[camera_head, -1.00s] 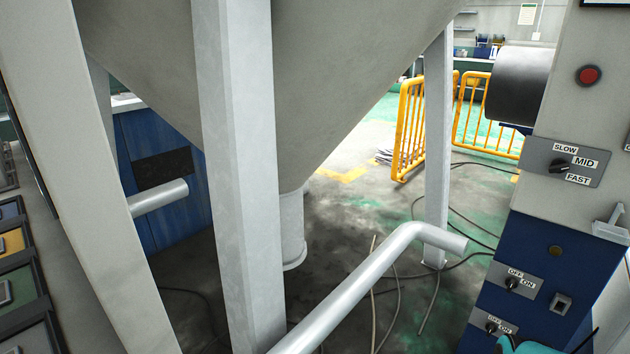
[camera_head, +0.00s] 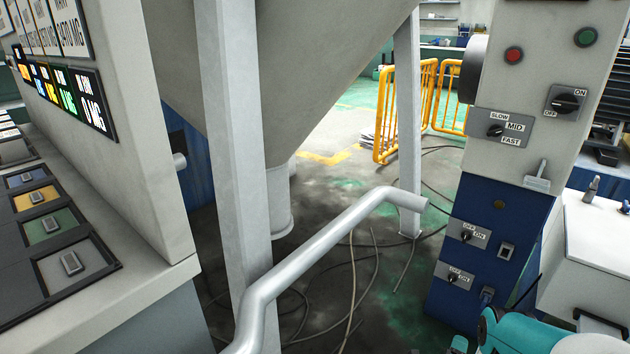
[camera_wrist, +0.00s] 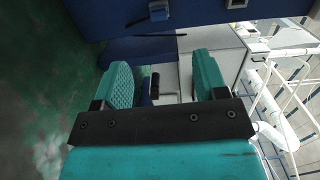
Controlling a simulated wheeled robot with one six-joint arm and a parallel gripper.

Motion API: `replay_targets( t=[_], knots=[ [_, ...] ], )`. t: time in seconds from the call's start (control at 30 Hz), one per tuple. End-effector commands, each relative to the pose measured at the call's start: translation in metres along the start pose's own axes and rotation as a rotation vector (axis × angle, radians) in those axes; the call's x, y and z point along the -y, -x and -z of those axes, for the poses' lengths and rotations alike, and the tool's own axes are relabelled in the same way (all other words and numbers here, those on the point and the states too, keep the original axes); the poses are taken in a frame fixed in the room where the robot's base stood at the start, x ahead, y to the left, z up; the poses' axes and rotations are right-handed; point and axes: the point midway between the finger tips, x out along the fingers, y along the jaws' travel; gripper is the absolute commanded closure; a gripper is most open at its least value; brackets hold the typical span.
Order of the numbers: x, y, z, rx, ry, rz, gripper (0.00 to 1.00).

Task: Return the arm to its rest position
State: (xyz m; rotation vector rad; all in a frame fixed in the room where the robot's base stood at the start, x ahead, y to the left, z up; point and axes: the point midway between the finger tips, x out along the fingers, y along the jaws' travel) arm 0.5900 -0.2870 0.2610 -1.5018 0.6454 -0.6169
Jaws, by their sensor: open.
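My gripper (camera_wrist: 164,82) shows in the wrist view with its two teal fingers spread apart and nothing between them. Beyond the fingers are a white cabinet and the blue lower part of a machine. In the head view, part of my teal and white arm (camera_head: 525,332) shows at the bottom right, low beside the blue machine panel (camera_head: 482,250). My gripper's fingers are not visible in the head view.
The control column (camera_head: 540,90) carries a SLOW/MID/FAST switch (camera_head: 496,131), with OFF/ON knobs below. A bent grey pipe (camera_head: 320,245) and hopper posts (camera_head: 236,150) stand in front. Left is a button console (camera_head: 160,200); right, a white cabinet (camera_head: 600,235). Cables lie on the floor.

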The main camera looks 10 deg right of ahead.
Motion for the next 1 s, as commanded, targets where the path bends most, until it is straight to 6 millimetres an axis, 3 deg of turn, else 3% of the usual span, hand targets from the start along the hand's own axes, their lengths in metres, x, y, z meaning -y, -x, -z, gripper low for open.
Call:
replay_targets(
  t=[0.27, 0.53, 0.67, 0.77, 0.9, 1.0],
  knots=[
    [0.029, -0.033, -0.042, 0.137, 0.037, -0.011, 0.34],
    [0.092, -0.069, -0.126, 0.398, 0.124, -0.024, 0.34],
    [0.151, -0.077, -0.191, 0.611, 0.212, -0.024, 0.34],
    [0.207, -0.067, -0.244, 0.806, 0.311, -0.020, 0.34],
    [0.283, -0.029, -0.299, 1.066, 0.466, -0.006, 0.34],
    [0.334, 0.011, -0.323, 1.242, 0.587, 0.010, 0.34]
  ],
)
